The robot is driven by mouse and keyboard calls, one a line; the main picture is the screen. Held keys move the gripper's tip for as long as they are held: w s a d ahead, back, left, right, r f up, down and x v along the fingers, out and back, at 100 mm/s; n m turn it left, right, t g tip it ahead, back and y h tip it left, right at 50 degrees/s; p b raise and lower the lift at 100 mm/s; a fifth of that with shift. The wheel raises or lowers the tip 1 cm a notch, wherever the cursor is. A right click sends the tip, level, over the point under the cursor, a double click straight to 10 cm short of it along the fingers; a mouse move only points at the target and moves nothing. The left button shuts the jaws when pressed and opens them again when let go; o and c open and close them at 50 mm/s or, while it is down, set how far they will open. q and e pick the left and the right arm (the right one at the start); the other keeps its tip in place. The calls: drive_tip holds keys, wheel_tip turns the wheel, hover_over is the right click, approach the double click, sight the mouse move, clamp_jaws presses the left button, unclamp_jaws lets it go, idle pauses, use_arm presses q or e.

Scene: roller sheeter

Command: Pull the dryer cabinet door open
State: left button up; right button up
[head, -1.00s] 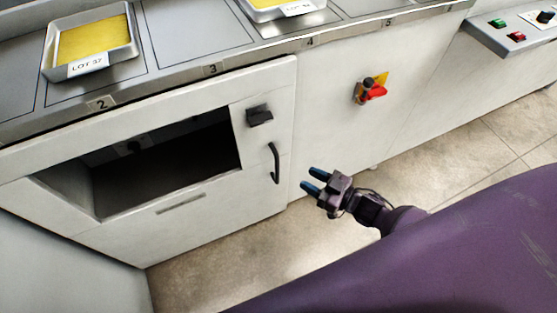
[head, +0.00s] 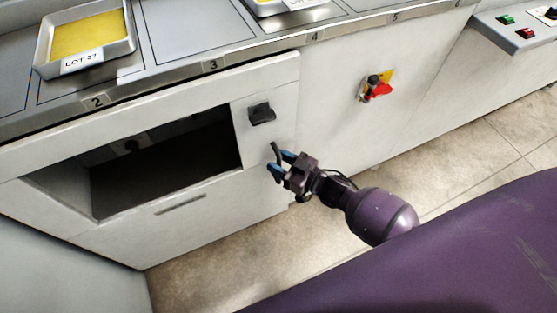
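The dryer cabinet (head: 180,209) has a pale front at the left, with a wide dark opening (head: 165,165) in it. The door front (head: 270,82) looks flush with the cabinet. A black bar handle (head: 274,150) is on its right side, below a black latch-like knob (head: 262,113). My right gripper (head: 279,164) is at the handle, with its blue-tipped fingers apart. The fingers and wrist hide most of the handle's lower part. I cannot tell whether the fingers touch it. My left gripper is not in view.
A tray with a yellow sheet (head: 90,36), labelled LOT 37, lies on the numbered counter (head: 190,35) above. A red rotary switch on a yellow plate (head: 376,87) is on the panel to the right. Tiled floor (head: 330,229) lies clear in front of the cabinet.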

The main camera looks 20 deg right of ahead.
drive_tip(key=shift+c, duration=0.6)
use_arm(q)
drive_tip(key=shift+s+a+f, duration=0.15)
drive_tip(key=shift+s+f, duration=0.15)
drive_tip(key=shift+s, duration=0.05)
use_arm(e)
clamp_jaws()
drive_tip(key=shift+a, duration=0.1)
